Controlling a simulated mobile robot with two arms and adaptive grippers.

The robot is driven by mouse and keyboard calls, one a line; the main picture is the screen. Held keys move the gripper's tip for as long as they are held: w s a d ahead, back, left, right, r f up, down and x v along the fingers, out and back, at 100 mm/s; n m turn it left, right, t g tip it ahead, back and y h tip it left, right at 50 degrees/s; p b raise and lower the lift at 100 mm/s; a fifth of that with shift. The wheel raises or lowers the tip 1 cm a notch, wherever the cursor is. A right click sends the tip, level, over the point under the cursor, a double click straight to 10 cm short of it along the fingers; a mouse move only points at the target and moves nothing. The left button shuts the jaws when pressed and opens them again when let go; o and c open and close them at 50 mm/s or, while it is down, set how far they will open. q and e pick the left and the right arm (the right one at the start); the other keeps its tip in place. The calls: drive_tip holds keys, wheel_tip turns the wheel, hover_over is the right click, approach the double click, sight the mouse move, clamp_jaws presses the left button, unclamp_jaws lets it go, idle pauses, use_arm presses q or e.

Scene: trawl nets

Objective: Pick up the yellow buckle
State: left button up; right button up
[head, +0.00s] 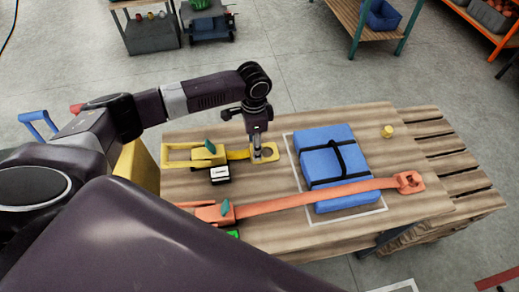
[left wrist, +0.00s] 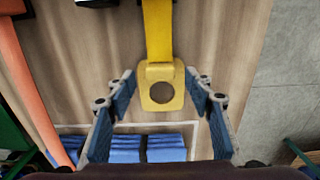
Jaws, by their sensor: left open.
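On the wooden table, a yellow strap links a yellow frame with a teal lever (head: 183,154) to a flat yellow end piece (head: 272,149) with a round hole. In the left wrist view the end piece (left wrist: 160,71) lies flat between my fingers, with the strap (left wrist: 157,30) running away from it. My left gripper (head: 262,150) points down over this end piece and partly hides it in the head view. Its blue-padded fingers (left wrist: 160,85) are open, one on each side of the end piece, with gaps. My right gripper is not in view.
A blue bundle (head: 318,166) with black straps lies right of the gripper, inside a white outline. An orange strap (head: 300,199) crosses its near end. A black-and-white box (head: 220,174) sits near the yellow strap. A small yellow cylinder (head: 387,131) stands at the back right.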

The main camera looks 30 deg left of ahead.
use_arm(q)
drive_tip(key=shift+f, duration=1.1)
drive_tip(key=c, duration=1.2)
drive_tip(key=shift+w, duration=0.1)
clamp_jaws()
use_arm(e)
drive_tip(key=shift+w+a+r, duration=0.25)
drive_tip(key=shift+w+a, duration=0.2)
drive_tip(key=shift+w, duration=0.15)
use_arm(q)
drive_tip(key=shift+r, duration=0.1)
